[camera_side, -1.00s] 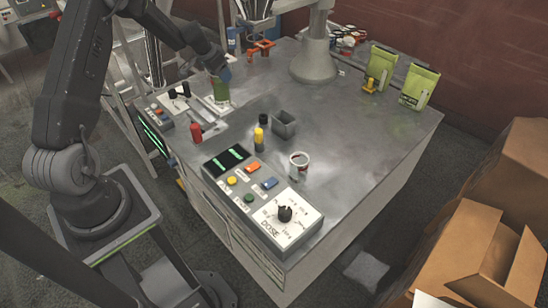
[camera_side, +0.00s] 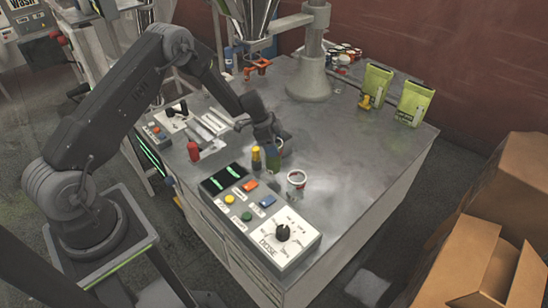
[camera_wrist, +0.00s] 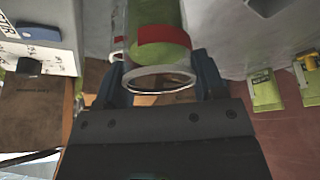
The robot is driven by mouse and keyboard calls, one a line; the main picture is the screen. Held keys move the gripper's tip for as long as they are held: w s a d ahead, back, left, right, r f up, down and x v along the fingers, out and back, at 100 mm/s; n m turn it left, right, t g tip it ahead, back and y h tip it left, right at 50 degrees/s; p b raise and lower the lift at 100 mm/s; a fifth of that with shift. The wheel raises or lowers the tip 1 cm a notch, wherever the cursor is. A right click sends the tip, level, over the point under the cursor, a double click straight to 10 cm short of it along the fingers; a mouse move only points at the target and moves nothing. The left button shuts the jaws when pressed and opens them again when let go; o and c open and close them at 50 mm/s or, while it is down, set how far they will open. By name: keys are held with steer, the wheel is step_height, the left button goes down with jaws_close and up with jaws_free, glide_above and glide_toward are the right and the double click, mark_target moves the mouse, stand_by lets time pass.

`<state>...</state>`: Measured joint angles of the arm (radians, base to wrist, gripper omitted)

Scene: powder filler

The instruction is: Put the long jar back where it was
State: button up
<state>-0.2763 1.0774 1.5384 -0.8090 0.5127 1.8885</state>
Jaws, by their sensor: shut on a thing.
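The long jar (camera_side: 273,160), clear with green contents, is held upright between the fingers of my gripper (camera_side: 268,140). It is just right of the yellow bottle with the black cap (camera_side: 256,158). I cannot tell whether its base touches the table. In the wrist view my gripper (camera_wrist: 158,82) is shut on the jar (camera_wrist: 165,20), with one finger on each side of its round rim. A red patch shows on or through the jar there.
A white cup with red contents (camera_side: 297,179) stands close to the jar on the right. The control panel (camera_side: 262,215) lies in front. A red bottle (camera_side: 193,151) stands at left. Green pouches (camera_side: 414,103) stand at the back right. The table's right side (camera_side: 370,160) is clear.

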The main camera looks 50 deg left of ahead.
steer(key=shift+f, duration=2.35)
steer(key=o, duration=1.4)
